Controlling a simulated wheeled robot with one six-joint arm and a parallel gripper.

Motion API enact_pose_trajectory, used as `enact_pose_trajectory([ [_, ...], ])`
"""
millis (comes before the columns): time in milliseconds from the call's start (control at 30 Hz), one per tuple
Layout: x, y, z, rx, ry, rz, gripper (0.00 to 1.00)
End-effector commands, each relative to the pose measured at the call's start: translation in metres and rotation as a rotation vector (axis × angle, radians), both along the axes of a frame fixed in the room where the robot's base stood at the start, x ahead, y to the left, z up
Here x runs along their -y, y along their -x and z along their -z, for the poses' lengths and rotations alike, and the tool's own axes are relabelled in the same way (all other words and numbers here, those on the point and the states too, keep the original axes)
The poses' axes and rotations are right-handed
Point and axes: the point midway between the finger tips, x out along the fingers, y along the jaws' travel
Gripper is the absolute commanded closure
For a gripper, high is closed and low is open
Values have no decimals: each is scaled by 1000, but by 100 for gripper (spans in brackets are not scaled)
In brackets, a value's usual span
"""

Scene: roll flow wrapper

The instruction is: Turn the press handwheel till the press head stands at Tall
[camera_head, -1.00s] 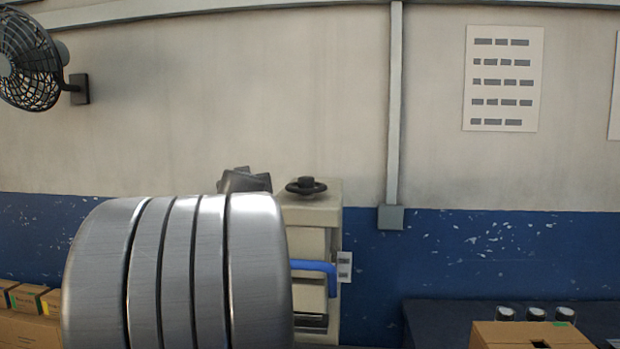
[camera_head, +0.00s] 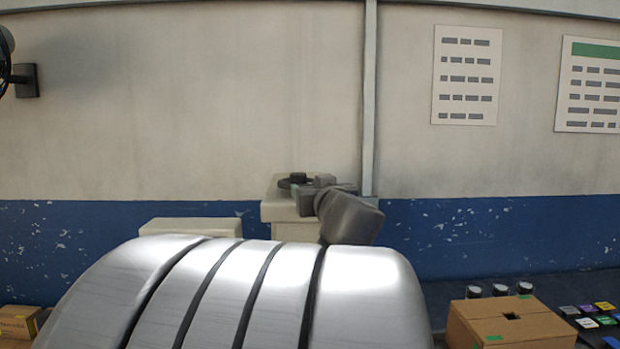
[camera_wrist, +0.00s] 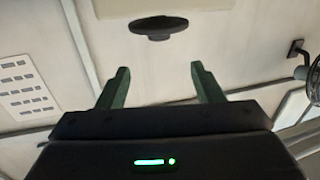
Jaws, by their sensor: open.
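The press (camera_head: 285,212) is a cream cabinet against the wall, its lower part hidden behind my arm. The dark round handwheel (camera_head: 288,182) lies flat on its top. In the wrist view the handwheel (camera_wrist: 158,26) shows beyond my fingertips, roughly centred between them and apart from them. My gripper (camera_wrist: 161,75) is open, with two green fingers and nothing between them. In the head view my gripper (camera_head: 308,186) is at the right of the handwheel and partly overlaps it. The press head and any height marks, including Tall, are hidden.
My large arm link covers the lower middle of the head view. A cardboard box (camera_head: 500,325) with several dark-lidded jars behind it stands at the lower right. A pale box-shaped top (camera_head: 190,226) shows left of the press. A wall conduit (camera_head: 369,100) runs down behind the press.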

Motion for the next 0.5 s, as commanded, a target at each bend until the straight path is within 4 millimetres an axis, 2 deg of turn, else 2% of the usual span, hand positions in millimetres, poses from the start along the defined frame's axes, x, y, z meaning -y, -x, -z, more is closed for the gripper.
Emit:
enact_pose_trajectory([
  [167,-4,-15,2,-1,-2,-2,39],
  [500,-18,-78,2,-2,-1,-2,39],
])
